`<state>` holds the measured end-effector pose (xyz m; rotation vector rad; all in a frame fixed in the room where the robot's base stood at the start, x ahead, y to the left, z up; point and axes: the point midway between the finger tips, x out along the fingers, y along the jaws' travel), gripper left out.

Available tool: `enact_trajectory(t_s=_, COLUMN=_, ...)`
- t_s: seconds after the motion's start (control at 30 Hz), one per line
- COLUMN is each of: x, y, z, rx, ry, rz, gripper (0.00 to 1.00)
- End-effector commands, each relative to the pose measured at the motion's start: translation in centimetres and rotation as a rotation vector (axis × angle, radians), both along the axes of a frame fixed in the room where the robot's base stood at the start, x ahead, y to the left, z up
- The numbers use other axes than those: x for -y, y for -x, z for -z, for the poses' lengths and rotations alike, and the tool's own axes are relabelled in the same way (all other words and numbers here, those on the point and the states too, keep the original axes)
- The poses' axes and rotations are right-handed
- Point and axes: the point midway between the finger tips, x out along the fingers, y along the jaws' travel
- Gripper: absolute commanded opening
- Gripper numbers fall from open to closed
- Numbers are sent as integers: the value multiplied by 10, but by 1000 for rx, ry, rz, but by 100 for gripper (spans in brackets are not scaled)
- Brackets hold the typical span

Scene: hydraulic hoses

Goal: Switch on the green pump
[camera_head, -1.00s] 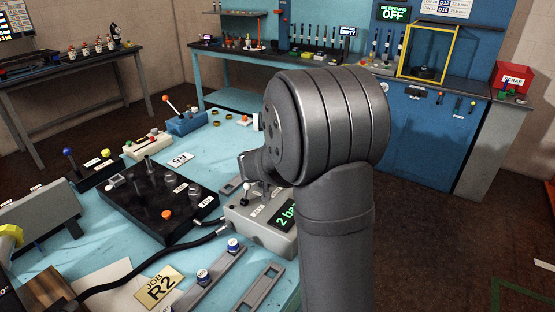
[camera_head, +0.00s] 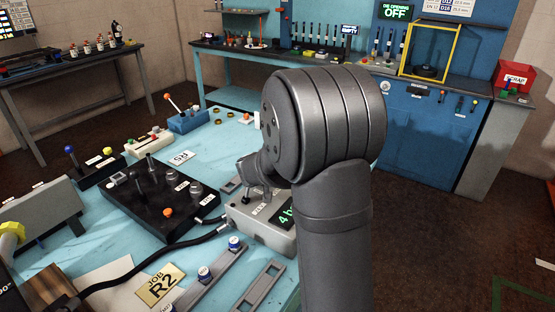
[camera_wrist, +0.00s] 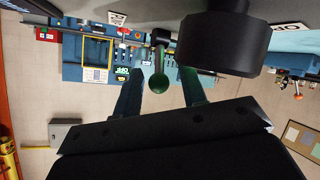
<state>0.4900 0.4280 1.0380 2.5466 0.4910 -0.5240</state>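The grey pump box (camera_head: 262,236) stands on the light-blue bench in the head view, with green digits starting with 4 on its display (camera_head: 286,215). My arm covers the display's right part. My gripper (camera_head: 257,192) is low over the box's top, by its small switch, which it largely hides. In the wrist view, a green ball (camera_wrist: 158,84) on a dark stalk shows in the gap between the two fingers of my gripper (camera_wrist: 163,80). The fingers look apart. Whether either finger touches the ball or the switch, I cannot tell.
A black panel (camera_head: 142,208) with knobs and posts lies left of the pump, and a black hose (camera_head: 168,254) runs to the box. Slotted rails (camera_head: 246,290) lie in front. A blue box (camera_head: 188,122) with an orange-knobbed lever stands farther back.

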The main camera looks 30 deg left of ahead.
Motion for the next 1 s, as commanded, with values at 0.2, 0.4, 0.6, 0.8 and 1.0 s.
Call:
enact_trajectory(t_s=0.2, x=0, y=0, z=-1, rx=1, ry=-1, rz=1, gripper=38)
enact_trajectory(t_s=0.4, x=3, y=14, z=-9, rx=2, ry=-2, rz=-2, gripper=38)
enact_trajectory(t_s=0.6, x=13, y=48, z=-27, rx=2, ry=-2, rz=-3, gripper=38)
enact_trajectory(t_s=0.8, x=23, y=85, z=-46, rx=3, ry=-4, rz=-3, gripper=38)
enact_trajectory(t_s=1.0, x=33, y=120, z=-63, rx=2, ry=-2, rz=-3, gripper=38)
